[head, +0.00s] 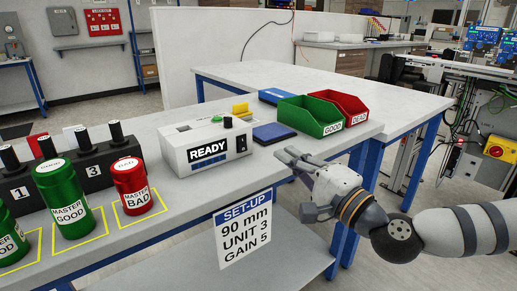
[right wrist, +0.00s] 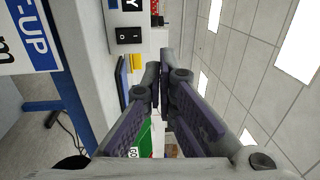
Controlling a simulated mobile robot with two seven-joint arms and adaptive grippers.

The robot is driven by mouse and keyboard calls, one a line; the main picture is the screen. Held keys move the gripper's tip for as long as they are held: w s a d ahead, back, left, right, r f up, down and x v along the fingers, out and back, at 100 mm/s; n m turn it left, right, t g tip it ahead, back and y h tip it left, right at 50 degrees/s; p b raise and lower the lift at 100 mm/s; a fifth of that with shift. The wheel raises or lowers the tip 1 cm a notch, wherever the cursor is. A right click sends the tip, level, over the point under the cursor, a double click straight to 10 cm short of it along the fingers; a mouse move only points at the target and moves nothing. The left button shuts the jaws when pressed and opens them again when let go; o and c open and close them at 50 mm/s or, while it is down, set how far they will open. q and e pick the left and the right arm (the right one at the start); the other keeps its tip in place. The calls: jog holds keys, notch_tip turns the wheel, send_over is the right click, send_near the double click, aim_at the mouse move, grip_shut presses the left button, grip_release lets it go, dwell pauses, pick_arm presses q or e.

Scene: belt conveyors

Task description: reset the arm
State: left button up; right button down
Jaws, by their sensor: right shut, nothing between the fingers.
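My right gripper (head: 283,156) comes in from the right in the head view, over the front edge of the bench (head: 200,200). Its fingers point left toward the white READY unit (head: 205,145), and it is apart from that unit. In the right wrist view my right gripper (right wrist: 160,75) has its fingertips together with nothing between them. The READY unit's black switch also shows in the wrist view (right wrist: 130,36). My left gripper is in neither view.
A green GOOD bin (head: 310,115) and a red DEAD bin (head: 345,105) stand behind the gripper. Green MASTER GOOD (head: 62,200) and red MASTER BAD (head: 132,185) cylinders stand at the left. A SET-UP sign (head: 243,230) hangs on the bench front. A blue pad (head: 273,133) lies beside the bins.

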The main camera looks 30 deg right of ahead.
jog(key=s+a+f+n+g+y, duration=0.2)
jog(key=s+a+f+n+g, duration=0.15)
jog(key=s+a+f, duration=0.35)
jog(key=s+a+f+n+g+y+p, duration=0.1)
jog(key=s+a+f+n+g, duration=0.1)
jog(key=a+f+g, duration=0.5)
jog(key=s+a+f+n+g+y, duration=0.25)
jog(key=s+a+f, duration=0.2)
jog(key=f, duration=0.55)
pick_arm(q)
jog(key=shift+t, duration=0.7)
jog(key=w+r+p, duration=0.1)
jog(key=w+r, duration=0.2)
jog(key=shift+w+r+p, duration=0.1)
jog(key=shift+p, duration=0.2)
pick_arm(e)
jog(key=s+d+f+n+g+h, duration=0.2)
jog(key=s+d+f+n+g, duration=0.1)
jog(key=s, duration=0.5)
jog(key=s+d+f+n+g+h, duration=0.2)
jog(key=s+d+f+g, duration=0.1)
jog(key=s, duration=0.5)
jog(key=s+d+f+n+g+h, duration=0.2)
jog(key=s+d+f+n+h, duration=0.1)
jog(key=s, duration=0.5)
jog(key=shift+d+f+n+g, duration=0.15)
jog(key=shift+f+n+g, duration=0.15)
jog(key=shift+g, duration=0.1)
